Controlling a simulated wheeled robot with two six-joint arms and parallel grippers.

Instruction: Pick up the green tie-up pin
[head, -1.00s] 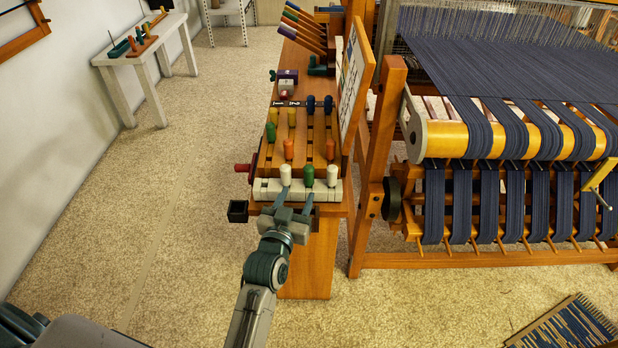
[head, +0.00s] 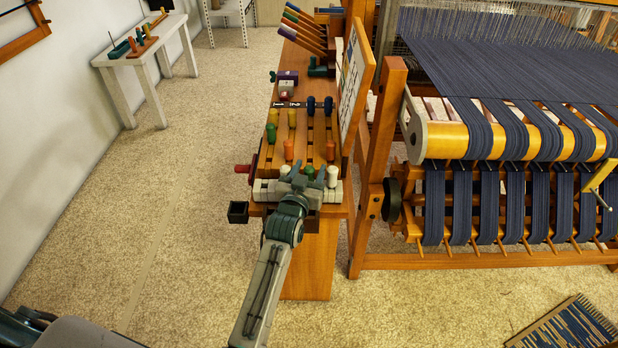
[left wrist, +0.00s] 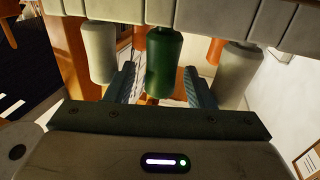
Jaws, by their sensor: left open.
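A green tie-up pin (head: 309,171) stands in the front row of the wooden rack, between two white pins (head: 285,171) (head: 333,175). My left gripper (head: 306,179) is at this row and partly hides the green pin. In the left wrist view, the green pin (left wrist: 163,62) hangs into the picture between my two open fingers (left wrist: 161,88), with a white pin outside each finger. Gaps show between the fingers and the pin. Another green pin (head: 271,133) stands farther back on the rack's left side. My right gripper is not in view.
Orange pins (head: 288,149) and yellow pins (head: 292,117) stand behind the front row. A small black open box (head: 238,212) juts from the front left. A tilted board (head: 354,84) and the loom (head: 470,130) rise on the right. The floor at left is clear.

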